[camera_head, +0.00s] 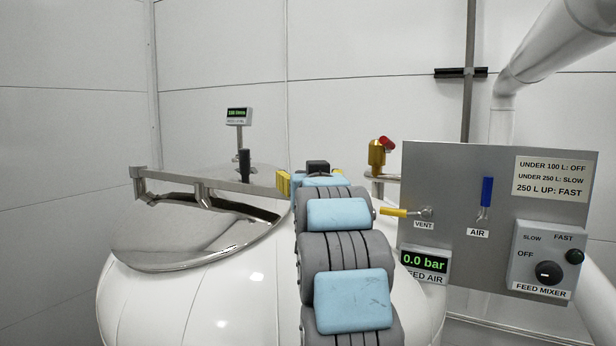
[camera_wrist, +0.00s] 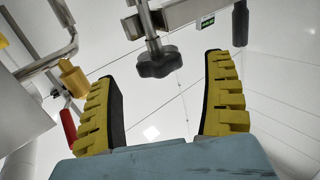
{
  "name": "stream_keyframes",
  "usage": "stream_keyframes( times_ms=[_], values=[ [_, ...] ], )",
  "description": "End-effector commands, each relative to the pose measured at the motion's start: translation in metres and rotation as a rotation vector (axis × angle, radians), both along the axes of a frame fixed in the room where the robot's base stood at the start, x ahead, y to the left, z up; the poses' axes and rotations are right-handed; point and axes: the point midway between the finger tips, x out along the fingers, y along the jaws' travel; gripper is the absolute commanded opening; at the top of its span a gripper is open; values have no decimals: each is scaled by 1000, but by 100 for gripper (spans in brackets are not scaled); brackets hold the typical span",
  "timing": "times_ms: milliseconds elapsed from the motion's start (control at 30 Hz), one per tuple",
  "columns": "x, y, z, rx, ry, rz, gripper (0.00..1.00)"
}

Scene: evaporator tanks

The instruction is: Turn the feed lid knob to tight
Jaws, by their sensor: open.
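The black lobed knob (camera_wrist: 157,63) hangs on a steel stem under a metal bar (camera_wrist: 172,14) in the wrist view. My gripper (camera_wrist: 163,68) is open, with its yellow, black-lined fingers spread on either side of the knob near the fingertips. Gaps show between the knob and both fingers. In the head view my gripper (camera_head: 312,178) is at the right end of the lid's crossbar (camera_head: 215,181), over the white tank. The polished lid (camera_head: 190,238) lies on the tank's left. The knob is hidden behind my arm there.
A grey panel (camera_head: 455,190) carries a yellow vent lever (camera_head: 395,212), a blue air lever (camera_head: 486,192) and a mixer switch box (camera_head: 545,258). The feed air display (camera_head: 424,261) reads 0.0 bar. A black upright handle (camera_head: 244,163) rises behind the lid.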

Motion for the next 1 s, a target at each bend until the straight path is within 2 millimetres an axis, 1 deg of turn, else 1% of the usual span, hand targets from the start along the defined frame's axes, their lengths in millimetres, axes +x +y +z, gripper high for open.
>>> stream_keyframes(
  times_ms=[100,300,600,800,1000],
  values=[
    [-15,-3,2,0,-7,-2,84],
    [-40,-5,1,0,-6,-2,84],
    [-70,-8,1,0,-5,0,84],
    [-77,-9,0,0,0,-1,84],
    [-78,-9,0,0,0,-1,84]
  ],
)
